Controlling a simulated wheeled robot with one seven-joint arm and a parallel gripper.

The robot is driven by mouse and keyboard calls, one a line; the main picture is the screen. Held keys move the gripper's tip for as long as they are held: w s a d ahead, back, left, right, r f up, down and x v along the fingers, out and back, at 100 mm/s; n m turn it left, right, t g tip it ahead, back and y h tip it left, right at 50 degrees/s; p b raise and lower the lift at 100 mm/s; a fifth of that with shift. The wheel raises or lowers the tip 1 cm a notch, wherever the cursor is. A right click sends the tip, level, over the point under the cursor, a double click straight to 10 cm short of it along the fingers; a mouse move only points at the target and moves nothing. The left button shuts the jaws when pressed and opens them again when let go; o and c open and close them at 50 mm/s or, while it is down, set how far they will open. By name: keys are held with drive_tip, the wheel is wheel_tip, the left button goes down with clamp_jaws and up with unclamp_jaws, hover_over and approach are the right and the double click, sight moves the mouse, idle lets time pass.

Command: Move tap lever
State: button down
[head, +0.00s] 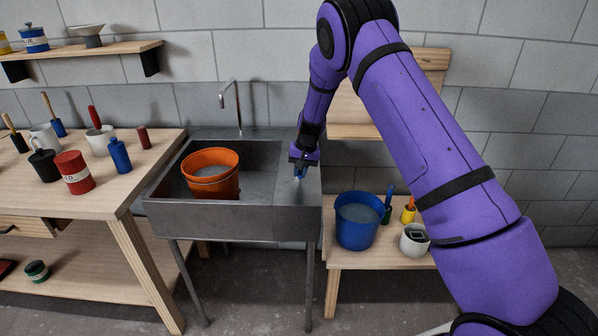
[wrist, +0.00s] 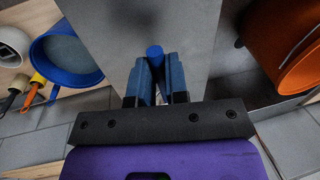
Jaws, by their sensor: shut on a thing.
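My gripper (head: 300,174) is over the flat right part of the sink. In the wrist view my gripper (wrist: 154,80) has its two blue fingers shut on a small blue round-topped piece, which I take to be the tap lever (wrist: 154,51). Its lower part is hidden between the fingers, and in the head view the gripper hides most of it. The metal tap spout (head: 238,105) rises at the back of the sink (head: 245,222). I see no clear stream under it. An orange bucket (head: 211,186) stands in the basin with greyish contents.
A blue bucket (head: 357,222) stands on the low wooden bench right of the sink, beside a white pot (head: 414,240) and brushes. A wooden workbench (head: 105,205) with cans, mugs and a red tin (head: 74,172) is at left. A shelf hangs above it.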

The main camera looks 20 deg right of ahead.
drive_tip(key=d+n, duration=0.1)
drive_tip(key=n, duration=0.1)
drive_tip(key=d+n, duration=0.2)
drive_tip(key=shift+d+n+g, duration=0.1)
drive_tip(key=shift+n+g, duration=0.2)
drive_tip(key=shift+g, duration=0.1)
drive_tip(key=shift+w+d+n+g, duration=0.25)
drive_tip(key=shift+d+n, duration=0.4)
drive_tip(key=shift+n, duration=0.5)
drive_tip(key=shift+w+d+n+g, duration=0.15)
drive_tip(key=shift+w+d+n, duration=0.15)
drive_tip(key=shift+d+n, duration=0.6)
drive_tip(key=shift+a+n, duration=0.2)
drive_tip(key=shift+n, duration=0.15)
drive_tip(key=c, duration=1.1)
unclamp_jaws()
drive_tip(key=shift+r, duration=0.15)
drive_tip(key=v, duration=1)
drive_tip(key=shift+w+r, duration=0.1)
drive_tip(key=shift+r, duration=0.2)
